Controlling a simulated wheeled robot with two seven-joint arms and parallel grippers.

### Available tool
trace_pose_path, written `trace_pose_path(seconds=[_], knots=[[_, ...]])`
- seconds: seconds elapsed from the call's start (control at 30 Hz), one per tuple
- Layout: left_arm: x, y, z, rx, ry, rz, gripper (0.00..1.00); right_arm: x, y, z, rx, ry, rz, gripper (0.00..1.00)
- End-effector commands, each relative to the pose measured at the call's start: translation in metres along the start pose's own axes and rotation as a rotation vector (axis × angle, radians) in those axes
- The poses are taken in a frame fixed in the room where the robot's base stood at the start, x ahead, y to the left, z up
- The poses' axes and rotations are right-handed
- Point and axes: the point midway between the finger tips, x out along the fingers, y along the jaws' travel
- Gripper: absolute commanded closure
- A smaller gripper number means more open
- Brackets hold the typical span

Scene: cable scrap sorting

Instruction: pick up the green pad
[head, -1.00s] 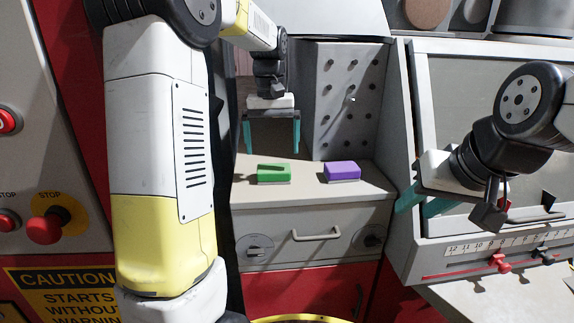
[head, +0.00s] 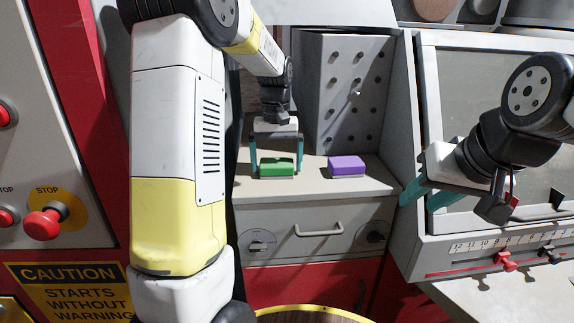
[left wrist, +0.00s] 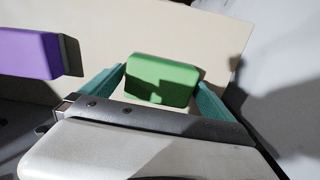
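The green pad (head: 277,166) lies on the light shelf top (head: 300,186), left of the purple pad (head: 346,165). My left gripper (head: 275,172) is open, pointing down, with one teal finger on each side of the green pad. In the left wrist view the green pad (left wrist: 161,78) sits between the two spread fingers, and the purple pad (left wrist: 30,53) is off to the left. I cannot tell whether the fingers touch the green pad. My right gripper (head: 420,195) is at the right, away from both pads, with teal fingers apart and nothing seen between them.
A grey panel with round knobs (head: 345,90) stands behind the pads. Below the shelf is a drawer with a handle (head: 318,230). A red stop button (head: 42,223) is at the left.

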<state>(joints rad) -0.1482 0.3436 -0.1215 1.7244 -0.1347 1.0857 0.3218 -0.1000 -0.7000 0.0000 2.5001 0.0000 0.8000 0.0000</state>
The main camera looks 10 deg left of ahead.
Motion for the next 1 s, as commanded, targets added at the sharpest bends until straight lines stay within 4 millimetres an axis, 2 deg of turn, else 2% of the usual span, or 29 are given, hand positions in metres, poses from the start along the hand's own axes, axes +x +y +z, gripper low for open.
trace_pose_path(seconds=[0.03, 0.27, 0.63, 0.9, 1.0], knots=[[0.0, 0.0, 0.0, 0.0, 0.0, 0.0, 0.1, 0.0, 0.0, 0.0, 0.0, 0.0, 0.0, 0.64], [-0.001, 0.0, 0.0, 0.0, 0.001, 0.0, 0.54, 0.0, 0.0, 0.0, 0.0, 0.0, 0.0, 0.64], [-0.006, 0.0, -0.001, 0.0, 0.003, 0.001, 0.55, 0.0, 0.0, 0.0, 0.0, 0.0, 0.0, 0.64], [-0.039, 0.001, 0.0, 0.001, 0.004, 0.001, 0.55, 0.0, 0.0, 0.0, 0.0, 0.0, 0.0, 0.64], [-0.039, 0.02, 0.014, 0.007, 0.001, 0.001, 0.55, 0.0, 0.0, 0.0, 0.0, 0.0, 0.0, 0.64]])
